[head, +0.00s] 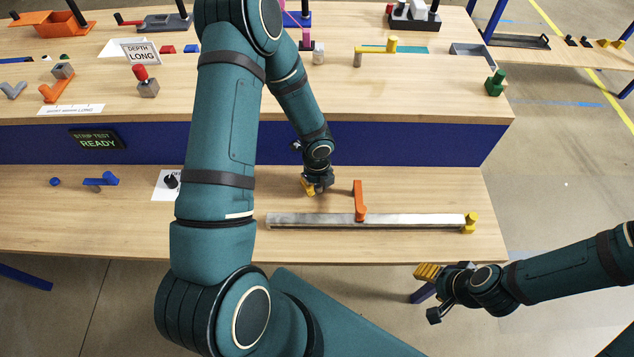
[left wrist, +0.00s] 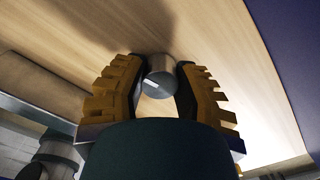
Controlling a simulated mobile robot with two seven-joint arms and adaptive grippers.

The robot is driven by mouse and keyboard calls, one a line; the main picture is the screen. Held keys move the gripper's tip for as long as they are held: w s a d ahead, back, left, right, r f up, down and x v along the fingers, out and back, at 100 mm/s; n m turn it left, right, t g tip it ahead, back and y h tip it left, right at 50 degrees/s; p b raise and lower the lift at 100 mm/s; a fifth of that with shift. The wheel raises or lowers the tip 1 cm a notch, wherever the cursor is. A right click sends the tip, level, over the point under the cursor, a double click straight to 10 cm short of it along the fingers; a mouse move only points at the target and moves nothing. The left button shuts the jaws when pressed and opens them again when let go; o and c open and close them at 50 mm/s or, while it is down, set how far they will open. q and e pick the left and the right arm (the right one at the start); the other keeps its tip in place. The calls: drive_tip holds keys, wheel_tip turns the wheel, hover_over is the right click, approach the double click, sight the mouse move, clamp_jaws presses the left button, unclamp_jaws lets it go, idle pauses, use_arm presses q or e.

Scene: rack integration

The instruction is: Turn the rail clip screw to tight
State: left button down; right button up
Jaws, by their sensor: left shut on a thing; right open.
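A short grey cylinder with a white line across its end, likely the rail clip screw (left wrist: 159,83), stands on the wooden surface in the left wrist view. My left gripper (head: 315,189) is shut on it, with one ridged yellow finger on each side; the left wrist view also shows this gripper (left wrist: 158,92). In the head view the screw is hidden by the gripper. The long metal rail (head: 320,221) lies just in front, with an orange lever (head: 359,200) and a yellow end piece (head: 470,222). My right gripper (head: 430,294) is open and empty, off the bench's front edge.
A raised wooden shelf (head: 420,90) with a blue front stands behind, holding several tools and parts. A "STRIP TEST READY" display (head: 97,139) is on that front. A blue piece (head: 101,180) and a black knob on a white card (head: 170,181) lie left.

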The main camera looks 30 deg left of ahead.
use_arm(q)
drive_tip(key=shift+d, duration=0.15)
idle(0.4)
drive_tip(key=c, duration=0.6)
unclamp_jaws()
drive_tip(key=shift+c, duration=0.2)
drive_tip(key=shift+r, duration=0.6)
wheel_tip(320, 180, up, 11)
drive_tip(key=shift+f, duration=0.1)
